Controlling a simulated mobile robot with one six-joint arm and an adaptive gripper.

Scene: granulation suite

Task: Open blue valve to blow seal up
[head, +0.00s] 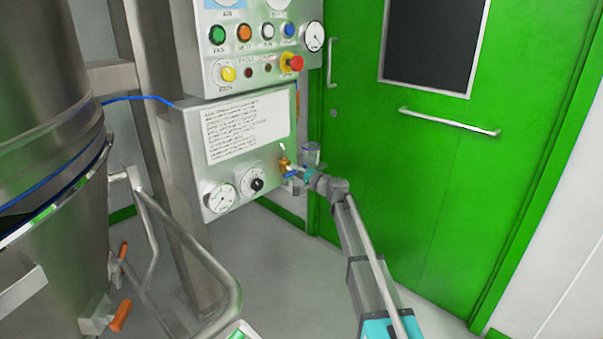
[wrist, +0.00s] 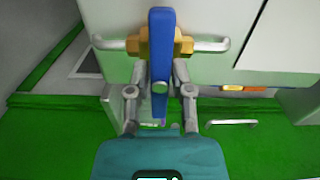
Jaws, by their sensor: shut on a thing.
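The blue valve handle (wrist: 161,50) stands lengthwise up the middle of the wrist view, in front of a brass valve body (wrist: 183,42) with metal pipe on both sides. My gripper (wrist: 161,88) has its two fingers on either side of the blue handle, shut on it. In the head view the brass valve (head: 284,163) sits at the lower right of the steel control box, and my gripper (head: 292,174) reaches it from the right. The handle is small and partly hidden there by my gripper. The seal cannot be made out clearly.
The steel control box (head: 185,135) carries a printed sheet, a gauge (head: 220,198) and a black knob (head: 256,184). An upper panel has coloured buttons and a red emergency stop (head: 293,63). A steel vessel (head: 45,110) stands left, a green door (head: 440,180) right.

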